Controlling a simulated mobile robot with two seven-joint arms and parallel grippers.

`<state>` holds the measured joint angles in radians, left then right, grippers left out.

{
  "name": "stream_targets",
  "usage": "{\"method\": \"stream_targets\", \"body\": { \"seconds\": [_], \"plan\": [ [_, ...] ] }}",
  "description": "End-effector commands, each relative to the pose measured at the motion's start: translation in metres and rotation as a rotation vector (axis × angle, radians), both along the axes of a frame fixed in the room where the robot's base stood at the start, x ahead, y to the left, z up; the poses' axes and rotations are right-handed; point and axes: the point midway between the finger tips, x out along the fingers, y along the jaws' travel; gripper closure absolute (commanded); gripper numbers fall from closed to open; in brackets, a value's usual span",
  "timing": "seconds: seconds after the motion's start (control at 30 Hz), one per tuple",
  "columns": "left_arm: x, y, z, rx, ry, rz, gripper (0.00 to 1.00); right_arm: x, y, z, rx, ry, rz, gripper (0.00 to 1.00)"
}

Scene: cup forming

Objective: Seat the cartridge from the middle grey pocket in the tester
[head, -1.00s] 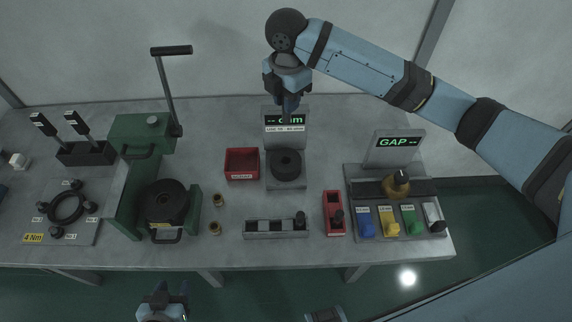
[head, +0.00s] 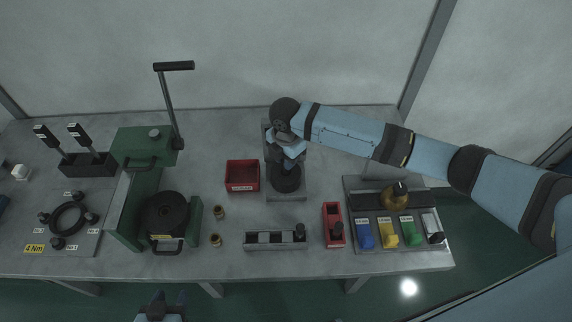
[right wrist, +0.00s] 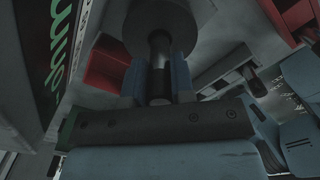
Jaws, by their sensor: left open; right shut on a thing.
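The tester (head: 286,196) stands at the back middle of the table, with a dark round socket (head: 286,184) on its base. My right gripper (head: 290,165) is over the socket, pointing down, and hides the tester's display. In the right wrist view, its two fingers (right wrist: 160,78) are shut on a dark cylindrical cartridge (right wrist: 159,56). The cartridge's far end meets or overlaps the round socket (right wrist: 158,20); how deep it sits I cannot tell. The grey pocket tray (head: 275,246) lies at the front, with a dark cartridge (head: 299,231) at its right end. My left gripper (head: 162,300) is open and empty, below the table's front edge.
A red bin (head: 242,189) stands left of the tester. A red holder (head: 333,239) with a dark piece is right of the tray. The gap station (head: 350,197) with coloured blocks is at the right. A green press (head: 140,145) and two brass pieces (head: 219,212) are left.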

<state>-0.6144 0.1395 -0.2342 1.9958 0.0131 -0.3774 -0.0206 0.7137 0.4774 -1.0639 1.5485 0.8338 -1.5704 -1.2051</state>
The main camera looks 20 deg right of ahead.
Motion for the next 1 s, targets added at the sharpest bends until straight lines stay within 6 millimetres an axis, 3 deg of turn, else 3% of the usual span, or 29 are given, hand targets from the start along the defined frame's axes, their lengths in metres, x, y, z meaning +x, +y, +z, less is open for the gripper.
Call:
{"method": "stream_targets", "body": {
  "seconds": [0.2,0.6,0.63,0.7,1.0],
  "plan": [
    [-0.001,0.000,0.000,0.001,0.004,0.000,0.52,0.000,0.000,-0.031,-0.001,0.002,-0.001,1.00],
    [-0.001,0.000,-0.001,0.001,0.004,-0.001,0.52,0.000,0.000,-0.038,0.000,0.000,0.000,1.00],
    [-0.001,0.000,0.000,0.001,0.004,-0.001,0.52,0.000,0.000,-0.037,0.000,0.000,0.000,0.70],
    [-0.001,0.000,0.000,0.001,0.004,-0.001,0.52,0.000,0.000,-0.037,0.000,0.000,0.000,0.54],
    [0.000,0.000,0.001,0.000,0.002,-0.001,0.52,0.000,0.000,-0.036,0.000,0.000,-0.001,0.52]
  ]
}}
